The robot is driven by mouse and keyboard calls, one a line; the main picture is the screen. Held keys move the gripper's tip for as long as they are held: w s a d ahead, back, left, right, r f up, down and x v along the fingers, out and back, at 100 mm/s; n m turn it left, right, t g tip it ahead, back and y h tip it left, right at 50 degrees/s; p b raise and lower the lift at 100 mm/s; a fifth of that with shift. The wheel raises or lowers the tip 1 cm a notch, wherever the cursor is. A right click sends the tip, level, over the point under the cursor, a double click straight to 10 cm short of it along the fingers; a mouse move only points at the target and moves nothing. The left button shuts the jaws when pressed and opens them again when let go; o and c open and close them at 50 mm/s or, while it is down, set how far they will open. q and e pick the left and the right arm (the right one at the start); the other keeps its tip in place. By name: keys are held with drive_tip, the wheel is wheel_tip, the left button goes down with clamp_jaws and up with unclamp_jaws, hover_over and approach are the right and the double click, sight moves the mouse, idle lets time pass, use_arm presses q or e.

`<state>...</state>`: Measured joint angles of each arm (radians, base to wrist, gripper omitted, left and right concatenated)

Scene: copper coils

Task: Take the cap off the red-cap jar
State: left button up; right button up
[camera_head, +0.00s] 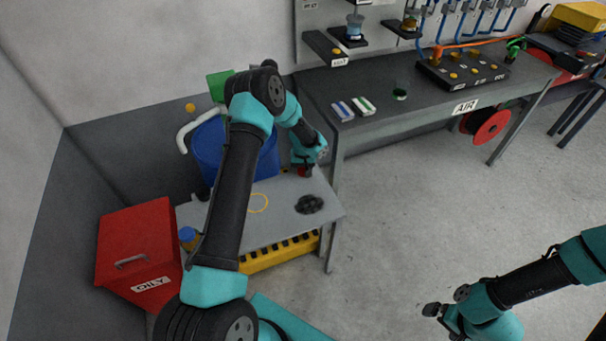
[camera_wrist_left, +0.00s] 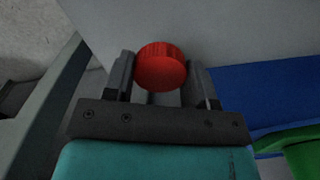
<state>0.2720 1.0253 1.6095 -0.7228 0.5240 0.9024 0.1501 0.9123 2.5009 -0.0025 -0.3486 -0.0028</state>
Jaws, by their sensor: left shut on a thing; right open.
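The red cap (camera_wrist_left: 160,66) of the red-cap jar is ribbed and sits between the two fingers of my left gripper (camera_wrist_left: 158,82) in the left wrist view. In the head view my left gripper (camera_head: 304,168) is at the back right of the small grey table, with a bit of red showing at its tip. It is shut on the cap. The jar's body is hidden, so I cannot tell whether the cap is still seated on it. My right gripper (camera_head: 438,314) is open and empty over the floor at the lower right.
The grey table (camera_head: 285,232) holds a black round piece (camera_head: 309,204) and a blue-capped jar (camera_head: 188,236). A blue drum (camera_head: 208,150) stands behind my left arm. A red box (camera_head: 138,245) is at left. A workbench (camera_head: 440,105) stands at back right; the floor in front is clear.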

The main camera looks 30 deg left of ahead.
sight(303, 169)
use_arm(q)
drive_tip(key=shift+w+a+f, duration=0.1)
drive_tip(key=shift+w+a, duration=0.05)
drive_tip(key=shift+w, duration=0.15)
drive_tip(key=shift+f, duration=1.7)
drive_tip(key=shift+f, duration=0.15)
drive_tip(key=o, duration=1)
drive_tip(key=shift+s+r, duration=0.1)
drive_tip(key=shift+r, duration=2.8)
